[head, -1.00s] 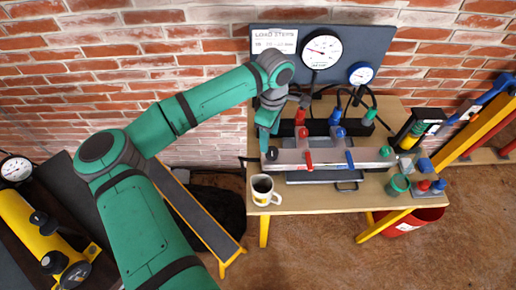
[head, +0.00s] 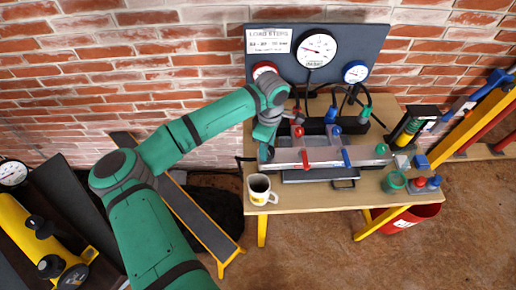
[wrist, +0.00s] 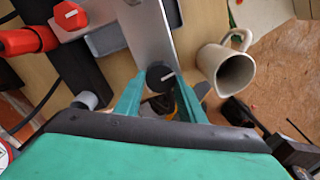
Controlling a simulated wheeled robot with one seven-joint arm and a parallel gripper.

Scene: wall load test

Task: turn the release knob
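A black round knob with a white line (wrist: 161,77) sits at the near end of the grey metal bar in the wrist view. In the head view the knob (head: 268,153) is at the left end of that bar (head: 325,155), on the bench. No label on it is readable. My gripper (wrist: 160,88) is open, with one teal fingertip on either side of the knob. I cannot tell whether the fingertips touch it. In the head view my gripper (head: 265,142) points down at the bar's left end.
A white mug (head: 260,190) stands close by at the bench's front left. Red and blue lever handles (head: 346,158) project from the bar. A grey panel (head: 370,45) with several dial gauges stands behind. A green cup (head: 394,182) is at the right.

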